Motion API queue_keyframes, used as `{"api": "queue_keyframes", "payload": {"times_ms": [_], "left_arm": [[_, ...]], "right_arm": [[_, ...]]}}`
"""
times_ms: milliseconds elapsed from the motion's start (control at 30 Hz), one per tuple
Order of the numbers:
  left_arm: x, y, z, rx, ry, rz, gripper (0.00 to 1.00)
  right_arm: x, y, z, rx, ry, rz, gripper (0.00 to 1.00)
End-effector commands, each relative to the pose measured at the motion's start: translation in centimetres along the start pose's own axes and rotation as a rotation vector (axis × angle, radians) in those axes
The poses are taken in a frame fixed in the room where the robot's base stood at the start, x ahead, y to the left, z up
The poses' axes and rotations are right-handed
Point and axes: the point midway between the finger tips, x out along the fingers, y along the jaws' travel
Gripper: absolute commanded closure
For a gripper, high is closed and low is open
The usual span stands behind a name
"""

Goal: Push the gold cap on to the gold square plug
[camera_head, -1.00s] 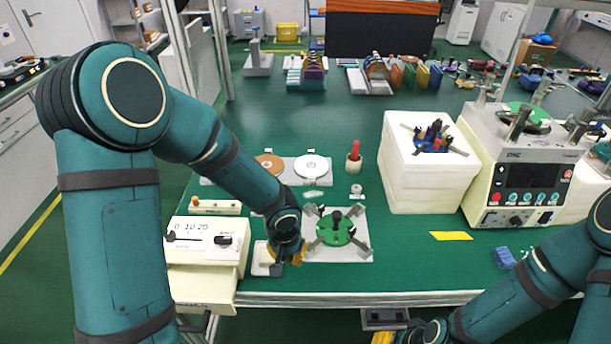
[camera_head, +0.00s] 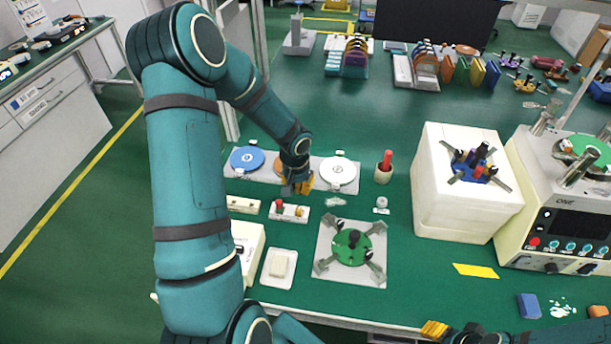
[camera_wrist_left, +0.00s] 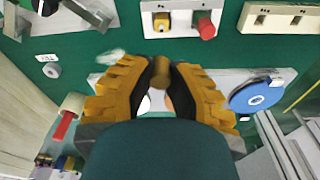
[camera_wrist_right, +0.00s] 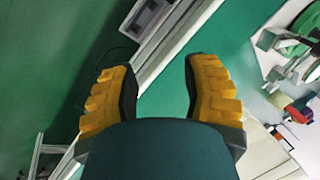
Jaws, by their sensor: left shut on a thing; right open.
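The gold cap (camera_wrist_left: 161,76) is a small dull gold-brown cylinder between the fingertips of my left gripper (camera_wrist_left: 162,70), which is shut on it. The gold square plug (camera_wrist_left: 161,21) stands on a pale block (camera_wrist_left: 180,27) beside a red cap (camera_wrist_left: 204,26) in the left wrist view; the cap is apart from it. In the head view my left gripper (camera_head: 298,187) is just behind this block (camera_head: 290,212), in front of the white disc plate. The cap is hard to make out there. My right gripper (camera_wrist_right: 159,75) is open and empty; its yellow fingers (camera_head: 435,329) show at the front edge.
A second pale block (camera_head: 243,205) with empty sockets stands left of the plug block. A plate with blue (camera_head: 247,159) and white (camera_head: 338,170) discs lies behind. A green fixture (camera_head: 351,246) is in front, a white box (camera_head: 462,190) at right.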

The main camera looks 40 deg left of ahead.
Motion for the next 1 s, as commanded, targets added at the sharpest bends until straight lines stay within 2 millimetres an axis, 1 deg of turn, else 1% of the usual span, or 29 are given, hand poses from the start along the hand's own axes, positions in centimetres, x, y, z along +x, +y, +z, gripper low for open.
{"api": "queue_keyframes", "payload": {"times_ms": [333,500,667,1000], "left_arm": [[0.1,0.1,0.0,0.0,0.0,0.0,0.96],[0.2,0.1,0.1,-0.001,0.002,0.0,0.96],[1.4,0.1,0.2,-0.001,0.001,0.0,0.96],[4.4,0.1,0.6,-0.001,0.001,0.0,0.96]], "right_arm": [[0.1,0.1,0.1,0.0,-0.001,0.0,0.53],[0.6,0.3,0.3,-0.001,-0.005,0.0,0.53],[1.6,0.6,0.7,-0.004,-0.014,-0.001,0.53],[4.2,1.6,1.9,-0.011,-0.036,-0.004,0.53]]}}
